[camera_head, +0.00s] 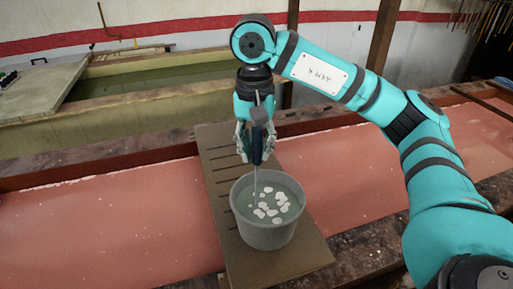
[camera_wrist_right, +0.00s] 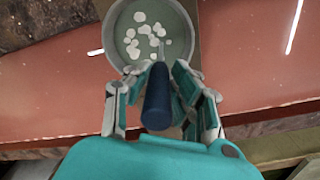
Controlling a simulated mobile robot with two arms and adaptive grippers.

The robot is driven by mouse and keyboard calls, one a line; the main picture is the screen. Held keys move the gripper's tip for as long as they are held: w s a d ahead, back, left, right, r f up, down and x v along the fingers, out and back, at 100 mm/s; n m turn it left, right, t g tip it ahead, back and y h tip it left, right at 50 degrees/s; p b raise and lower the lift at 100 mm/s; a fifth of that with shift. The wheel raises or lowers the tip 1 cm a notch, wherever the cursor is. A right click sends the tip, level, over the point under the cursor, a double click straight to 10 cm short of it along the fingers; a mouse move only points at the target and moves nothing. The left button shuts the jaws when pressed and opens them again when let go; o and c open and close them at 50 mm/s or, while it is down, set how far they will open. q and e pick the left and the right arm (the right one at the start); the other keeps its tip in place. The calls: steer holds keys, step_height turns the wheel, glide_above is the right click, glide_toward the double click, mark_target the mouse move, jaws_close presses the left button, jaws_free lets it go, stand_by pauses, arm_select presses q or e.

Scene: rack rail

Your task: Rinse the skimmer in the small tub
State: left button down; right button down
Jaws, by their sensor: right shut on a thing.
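The small tub (camera_head: 264,236) is a grey round bucket on a slotted brown board. It holds greenish liquid with several white floating pieces (camera_head: 271,207). My right gripper (camera_head: 256,150) is above the back of the tub, pointing down, shut on the dark blue handle of the skimmer (camera_head: 257,140). The skimmer's thin shaft runs down into the tub; its head is hidden. In the right wrist view the handle (camera_wrist_right: 157,98) sits between the fingers, and the tub's rim (camera_wrist_right: 109,40) lies just beyond them. My left gripper is not in view.
The slotted board (camera_head: 212,155) lies across a long trough of pink-red surface (camera_head: 100,225) with dark beams. Behind it is a larger basin of greenish liquid (camera_head: 150,80). A pale panel (camera_head: 38,88) lies at the back left. A post (camera_head: 382,35) stands behind my right arm.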

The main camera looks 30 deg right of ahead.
mark_target(257, 129)
steer(key=shift+f+b, duration=0.85)
steer(key=shift+r+p, duration=0.4)
stand_by(0.3)
steer(key=shift+r, duration=0.15)
stand_by(0.6)
step_height(257, 129, up, 8)
steer(key=p, duration=0.8)
steer(key=shift+r, duration=0.15)
stand_by(1.1)
